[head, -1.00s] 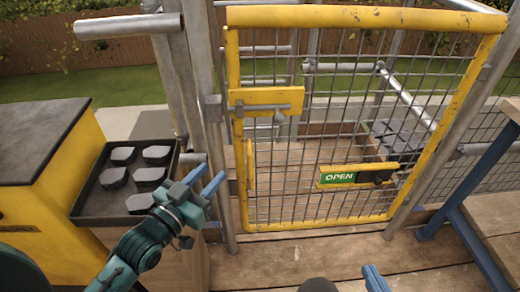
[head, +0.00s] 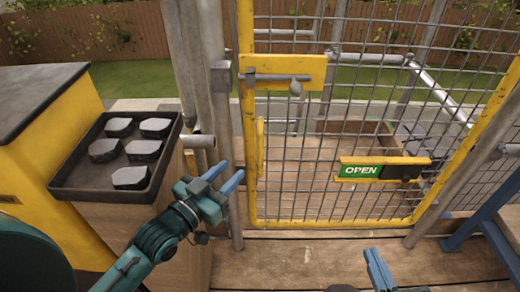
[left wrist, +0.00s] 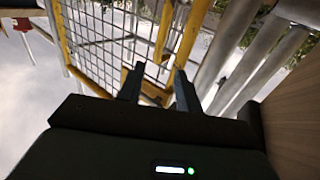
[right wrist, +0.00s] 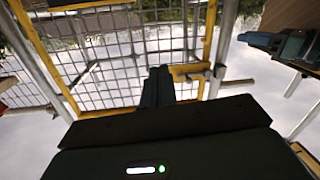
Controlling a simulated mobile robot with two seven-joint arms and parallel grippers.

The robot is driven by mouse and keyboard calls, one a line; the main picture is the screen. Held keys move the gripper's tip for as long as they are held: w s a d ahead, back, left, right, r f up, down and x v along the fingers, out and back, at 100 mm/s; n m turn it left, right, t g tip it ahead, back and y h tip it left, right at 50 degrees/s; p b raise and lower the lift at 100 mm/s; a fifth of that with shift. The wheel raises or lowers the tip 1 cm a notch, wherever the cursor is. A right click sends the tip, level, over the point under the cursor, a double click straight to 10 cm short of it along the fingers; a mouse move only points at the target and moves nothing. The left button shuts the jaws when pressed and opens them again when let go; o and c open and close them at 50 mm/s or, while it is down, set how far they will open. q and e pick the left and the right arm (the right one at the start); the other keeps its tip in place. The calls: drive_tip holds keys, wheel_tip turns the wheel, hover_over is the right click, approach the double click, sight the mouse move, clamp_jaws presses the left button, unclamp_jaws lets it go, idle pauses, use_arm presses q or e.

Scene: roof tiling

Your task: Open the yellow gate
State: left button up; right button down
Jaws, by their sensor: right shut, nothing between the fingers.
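The yellow gate (head: 252,150) with grey wire mesh stands closed in front of me, seen in the head view. A grey bolt (head: 275,77) on a yellow plate sits at its left edge, against the scaffold post. A green OPEN sign (head: 360,171) with a dark block beside it is on a yellow bar low on the mesh. My left gripper (head: 225,180) is open and empty, left of the gate and below the bolt. My right gripper (head: 378,268) is shut and empty, low in front of the gate. The gate also shows in the right wrist view (right wrist: 211,30).
Grey scaffold posts (head: 215,110) stand left of the gate. A blue trestle (head: 480,225) is at the right. Wooden planks (head: 290,265) form the floor.

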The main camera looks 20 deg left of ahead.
sight(258, 144)
use_arm(q)
drive_tip(key=b+x, duration=0.3)
drive_tip(key=x, duration=1)
use_arm(e)
drive_tip(key=shift+s+a+r+n+t+y, duration=0.1)
drive_tip(key=shift+a+n+t+y, duration=0.25)
drive_tip(key=shift+y, duration=0.2)
drive_tip(key=shift+s+a+n+t+y, duration=0.1)
drive_tip(key=shift+a+n+t+y, duration=0.2)
drive_tip(key=shift+t+y, duration=0.2)
use_arm(q)
drive_tip(key=shift+s, duration=0.1)
clamp_jaws()
